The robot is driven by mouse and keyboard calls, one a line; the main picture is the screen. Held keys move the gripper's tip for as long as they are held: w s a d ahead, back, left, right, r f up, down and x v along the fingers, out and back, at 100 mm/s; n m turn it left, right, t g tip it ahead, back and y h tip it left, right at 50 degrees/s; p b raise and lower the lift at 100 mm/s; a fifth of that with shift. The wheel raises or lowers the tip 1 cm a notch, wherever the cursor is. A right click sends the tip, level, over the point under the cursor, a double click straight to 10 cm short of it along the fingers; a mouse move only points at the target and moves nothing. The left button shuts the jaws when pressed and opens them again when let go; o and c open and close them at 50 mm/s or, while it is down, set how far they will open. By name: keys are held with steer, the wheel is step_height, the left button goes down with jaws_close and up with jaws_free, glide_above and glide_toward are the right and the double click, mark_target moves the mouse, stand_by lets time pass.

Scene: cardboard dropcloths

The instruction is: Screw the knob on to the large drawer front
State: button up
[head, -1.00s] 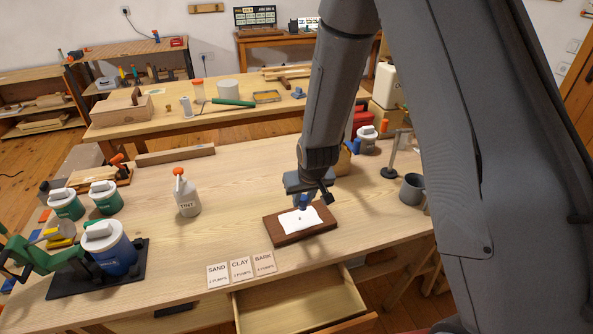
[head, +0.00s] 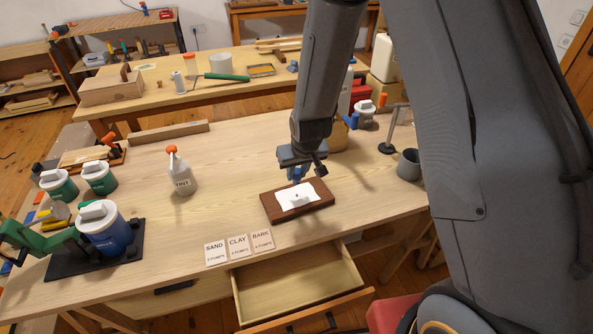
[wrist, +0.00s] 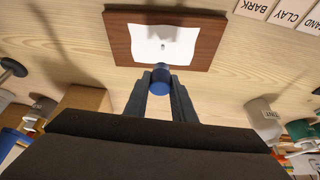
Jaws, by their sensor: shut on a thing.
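My gripper (head: 297,176) is shut on a small blue round piece (wrist: 160,79), which looks like a knob. A small dark mark or hole (wrist: 164,45) shows in the sheet's middle. Below the bench edge, a wide drawer (head: 290,283) stands open. I cannot tell which piece is the large drawer front.
Three labelled cards (head: 238,246) lie left of the board by the bench edge. A grey mug (head: 408,166) and a stand are on the right. Mid-bench wood is clear.

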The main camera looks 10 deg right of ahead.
mark_target(298, 183)
steer(key=shift+f+b, duration=1.6)
steer(key=shift+f, duration=1.2)
steer(key=shift+f, duration=0.4)
steer(key=shift+r+m+p, duration=0.15)
steer(key=shift+m+p, duration=0.15)
steer(key=shift+p, duration=0.05)
steer(key=shift+m+h+p, duration=0.3)
steer(key=shift+p, duration=0.55)
steer(key=m+p, duration=0.1)
steer(key=p, duration=0.3)
steer(key=shift+m+h+p, duration=0.3)
steer(key=shift+m+h, duration=0.1)
steer(key=m+p, duration=0.1)
steer(key=p, duration=0.2)
steer(key=shift+m+h, duration=0.3)
